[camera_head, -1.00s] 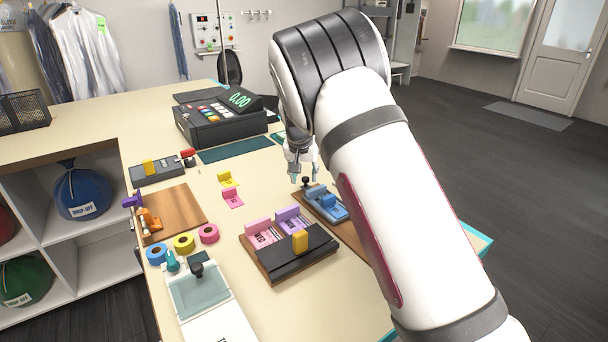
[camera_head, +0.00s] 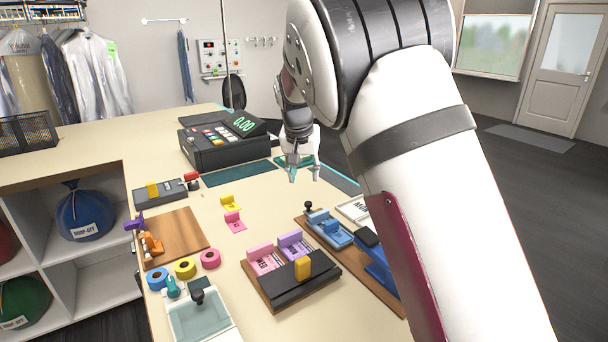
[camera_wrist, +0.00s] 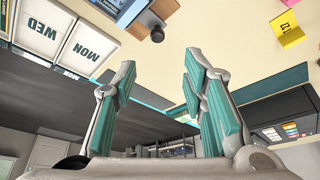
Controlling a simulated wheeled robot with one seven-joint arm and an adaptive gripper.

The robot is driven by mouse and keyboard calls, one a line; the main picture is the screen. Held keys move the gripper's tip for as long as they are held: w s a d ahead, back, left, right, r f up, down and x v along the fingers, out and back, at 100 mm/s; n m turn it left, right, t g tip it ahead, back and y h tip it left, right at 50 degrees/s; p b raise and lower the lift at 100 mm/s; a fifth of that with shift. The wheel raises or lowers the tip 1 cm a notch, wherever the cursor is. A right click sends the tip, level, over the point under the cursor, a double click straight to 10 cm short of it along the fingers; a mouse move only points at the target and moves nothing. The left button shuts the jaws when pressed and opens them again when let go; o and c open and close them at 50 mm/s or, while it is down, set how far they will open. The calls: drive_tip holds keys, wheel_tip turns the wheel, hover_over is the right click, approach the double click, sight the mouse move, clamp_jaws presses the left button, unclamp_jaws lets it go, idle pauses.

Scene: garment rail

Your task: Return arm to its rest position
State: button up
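My gripper (camera_head: 304,172) hangs over the far right part of the counter, beyond the blue stamp-like device (camera_head: 328,229) and to the right of the cash register (camera_head: 222,142). In the wrist view my gripper (camera_wrist: 165,105) has its two teal-padded fingers spread apart with nothing between them. My white arm runs from the lower right up to the top of the head view and hides part of the counter's right side.
The counter (camera_head: 215,260) holds a pink and purple block tray (camera_head: 290,275), several tape rolls (camera_head: 185,268), a wooden board (camera_head: 182,236) and yellow and pink pieces (camera_head: 232,202). Wrapped garments (camera_head: 95,75) hang at the back left. Open floor (camera_head: 520,185) lies to the right.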

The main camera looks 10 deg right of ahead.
drive_tip(key=s+d+r+n+y, duration=0.1)
drive_tip(key=s+d+r, duration=0.15)
drive_tip(key=s, duration=0.55)
drive_tip(key=s+d+r+y, duration=0.1)
drive_tip(key=s+r, duration=0.3)
drive_tip(key=s, duration=0.4)
drive_tip(key=s+d+r+n, duration=0.1)
drive_tip(key=s+r, duration=0.2)
drive_tip(key=s, duration=0.5)
drive_tip(key=s+f+n+p, duration=0.1)
drive_tip(key=s+f+n, duration=0.1)
drive_tip(key=s, duration=1.9)
drive_tip(key=shift+s+d+f+n, duration=0.3)
drive_tip(key=shift+s+f, duration=0.05)
drive_tip(key=shift+f, duration=0.45)
